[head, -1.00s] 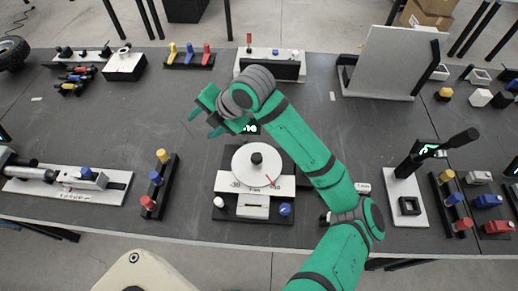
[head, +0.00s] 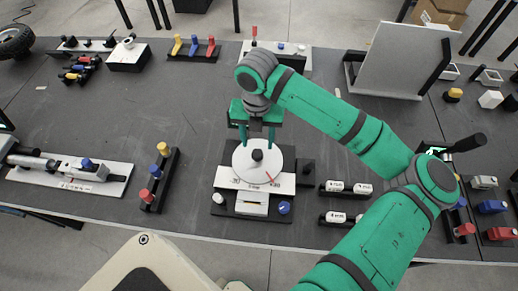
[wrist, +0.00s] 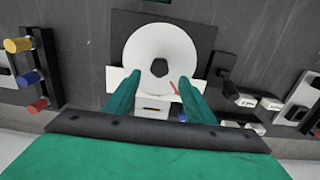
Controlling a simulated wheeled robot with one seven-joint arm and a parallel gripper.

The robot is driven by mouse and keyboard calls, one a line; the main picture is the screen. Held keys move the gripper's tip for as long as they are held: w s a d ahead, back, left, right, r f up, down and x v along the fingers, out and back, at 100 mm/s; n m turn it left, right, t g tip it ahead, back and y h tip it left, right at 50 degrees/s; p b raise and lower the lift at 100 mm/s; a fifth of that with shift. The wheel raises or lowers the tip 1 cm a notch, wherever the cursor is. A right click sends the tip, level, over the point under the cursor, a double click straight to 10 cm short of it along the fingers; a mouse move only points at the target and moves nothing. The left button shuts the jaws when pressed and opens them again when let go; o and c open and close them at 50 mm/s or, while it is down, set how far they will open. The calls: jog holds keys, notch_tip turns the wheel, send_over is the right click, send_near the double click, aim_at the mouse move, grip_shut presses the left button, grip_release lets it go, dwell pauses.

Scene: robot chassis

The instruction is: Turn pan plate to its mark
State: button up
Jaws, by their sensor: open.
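The pan plate (head: 242,163) is a white disc with a black knob (head: 257,155) at its centre. A red line (head: 269,177) shows near its front right edge, above a white scale strip (head: 282,184) with numbers too small to read surely. In the wrist view the disc (wrist: 138,50), dark knob (wrist: 159,67) and red line (wrist: 174,87) show ahead of the fingers. My gripper (head: 257,141) points down at the rear of the disc, fingers apart and empty. In the wrist view my gripper (wrist: 157,82) has the knob just beyond its fingertips. I cannot tell its height above the disc.
The plate's black base also carries a blue knob (head: 284,208) and a white knob (head: 219,198). A rack with coloured pegs (head: 156,180) stands to the left. A large white panel (head: 394,58) stands at the back right.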

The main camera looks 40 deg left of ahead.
aim_at(258, 153)
notch_tip(258, 153, down, 4)
jog(key=shift+s+f, duration=0.1)
jog(key=shift+s, duration=0.05)
jog(key=shift+f, duration=0.85)
grip_shut()
jog(key=shift+w, duration=0.2)
